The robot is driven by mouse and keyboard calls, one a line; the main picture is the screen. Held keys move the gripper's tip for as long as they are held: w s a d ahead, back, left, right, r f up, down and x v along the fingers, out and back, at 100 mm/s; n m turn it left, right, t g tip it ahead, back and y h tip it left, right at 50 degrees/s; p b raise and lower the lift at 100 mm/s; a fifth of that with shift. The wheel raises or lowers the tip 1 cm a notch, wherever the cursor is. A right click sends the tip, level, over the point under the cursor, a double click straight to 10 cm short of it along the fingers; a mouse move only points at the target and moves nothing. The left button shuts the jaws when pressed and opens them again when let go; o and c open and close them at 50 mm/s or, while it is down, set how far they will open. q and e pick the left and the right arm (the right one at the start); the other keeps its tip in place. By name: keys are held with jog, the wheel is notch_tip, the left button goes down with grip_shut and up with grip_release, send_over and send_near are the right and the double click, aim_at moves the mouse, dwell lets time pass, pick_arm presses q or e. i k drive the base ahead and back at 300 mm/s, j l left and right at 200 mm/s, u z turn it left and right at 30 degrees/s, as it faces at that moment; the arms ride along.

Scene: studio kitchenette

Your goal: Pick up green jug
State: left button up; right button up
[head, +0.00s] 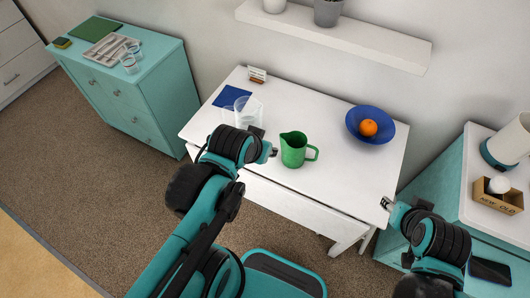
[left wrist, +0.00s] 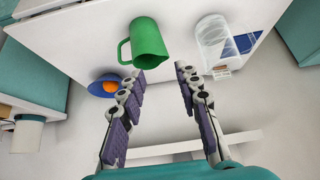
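The green jug (head: 293,150) stands upright on the white table (head: 235,165), with its handle to the right in the head view. In the left wrist view the jug (left wrist: 149,42) is just beyond the fingertips, with its handle to the left. My left gripper (head: 271,152) is just left of the jug; its fingers (left wrist: 160,78) are spread apart with nothing between them. My right gripper (head: 387,204) is near the table's right front corner, well away from the jug; it is too small to tell whether it is open.
A clear pitcher (head: 247,112) stands left of the jug near a blue cloth (head: 228,97). A blue bowl (head: 360,112) with an orange (head: 368,128) is at the back right. A small card (head: 257,74) is at the back. The table's front is mostly clear.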

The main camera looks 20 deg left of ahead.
aim_at(292, 158)
jog(key=l+u, duration=0.1)
jog(key=l, duration=1.35)
